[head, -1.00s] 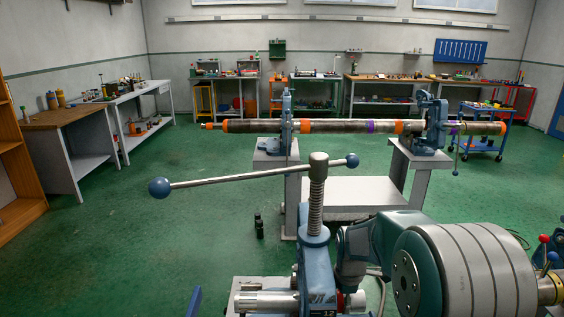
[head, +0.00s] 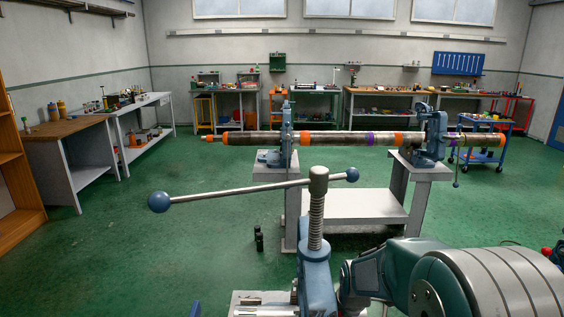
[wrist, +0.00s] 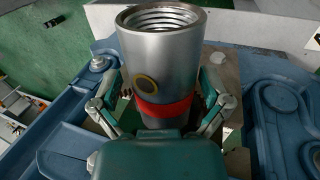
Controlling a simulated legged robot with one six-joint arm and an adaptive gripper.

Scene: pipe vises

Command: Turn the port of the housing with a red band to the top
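The silver housing (wrist: 165,60) fills the upper middle of the wrist view, with its open, threaded end away from me. A red band (wrist: 166,108) circles it near my gripper. The port (wrist: 146,83), a dark disc with a yellow ring, shows on the side facing the wrist camera, slightly left of the middle. My gripper (wrist: 162,86) has one finger on each side of the housing; whether the pads touch it is unclear. The blue vise (head: 316,265) stands at the bottom middle of the head view.
The vise's long handle (head: 240,183) with blue ball ends reaches across above it. Behind, a long pipe (head: 260,138) with orange and purple bands lies across two blue vises on grey stands. Workbenches line the back wall. Green floor is open at the left.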

